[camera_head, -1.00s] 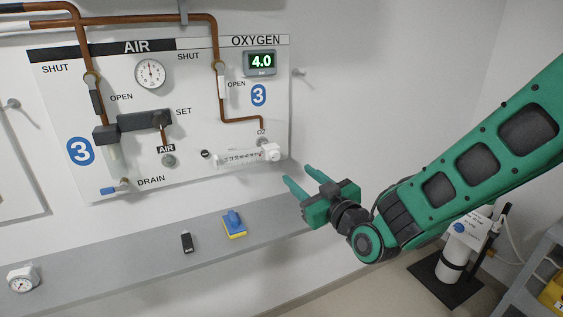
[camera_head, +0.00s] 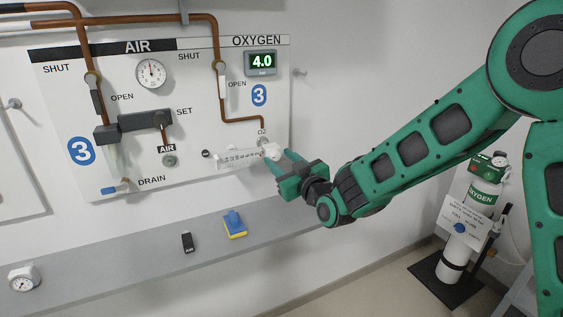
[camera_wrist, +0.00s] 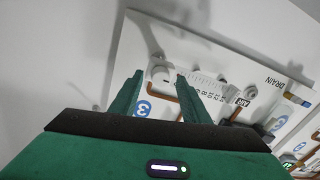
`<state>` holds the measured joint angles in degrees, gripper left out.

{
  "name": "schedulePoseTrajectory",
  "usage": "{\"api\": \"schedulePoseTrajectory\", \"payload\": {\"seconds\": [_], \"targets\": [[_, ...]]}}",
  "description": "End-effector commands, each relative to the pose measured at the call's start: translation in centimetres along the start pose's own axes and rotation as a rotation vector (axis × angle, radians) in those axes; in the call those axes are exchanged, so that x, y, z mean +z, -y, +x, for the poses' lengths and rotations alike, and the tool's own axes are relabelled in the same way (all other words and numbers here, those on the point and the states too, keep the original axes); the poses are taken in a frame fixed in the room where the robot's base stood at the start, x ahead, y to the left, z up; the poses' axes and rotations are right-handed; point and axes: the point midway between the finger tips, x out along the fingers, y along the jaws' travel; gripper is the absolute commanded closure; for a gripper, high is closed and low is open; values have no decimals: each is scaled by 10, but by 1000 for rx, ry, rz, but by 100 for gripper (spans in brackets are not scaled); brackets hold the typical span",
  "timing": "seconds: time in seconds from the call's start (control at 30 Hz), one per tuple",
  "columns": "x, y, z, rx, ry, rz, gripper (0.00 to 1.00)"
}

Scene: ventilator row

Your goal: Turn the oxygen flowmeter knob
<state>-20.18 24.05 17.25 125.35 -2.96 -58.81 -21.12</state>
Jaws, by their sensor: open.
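The oxygen flowmeter (camera_head: 236,159) is a clear, scaled tube lying nearly level at the lower right of the wall panel. In the wrist view the white piece (camera_wrist: 160,72) shows between the fingertips, straight ahead, with the scaled tube (camera_wrist: 212,84) running off to the right. I cannot tell whether the fingers touch it.
A grey ledge (camera_head: 130,258) runs below the panel, holding a blue-and-yellow item (camera_head: 234,224), a small black item (camera_head: 187,242) and a white gauge (camera_head: 24,278). A copper pipe (camera_head: 240,118) runs above the flowmeter. An oxygen cylinder (camera_head: 462,250) stands at right.

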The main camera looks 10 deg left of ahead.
Motion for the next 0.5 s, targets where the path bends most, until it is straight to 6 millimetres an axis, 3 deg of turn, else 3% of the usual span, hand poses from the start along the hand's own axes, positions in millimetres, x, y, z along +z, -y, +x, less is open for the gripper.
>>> {"api": "schedulePoseTrajectory", "payload": {"seconds": [0.2,0.37,0.5], "targets": [[0,0,0,0,0,0,58],[0,0,0,0,0,0,96],[0,0,0,1,0,1,99]]}}
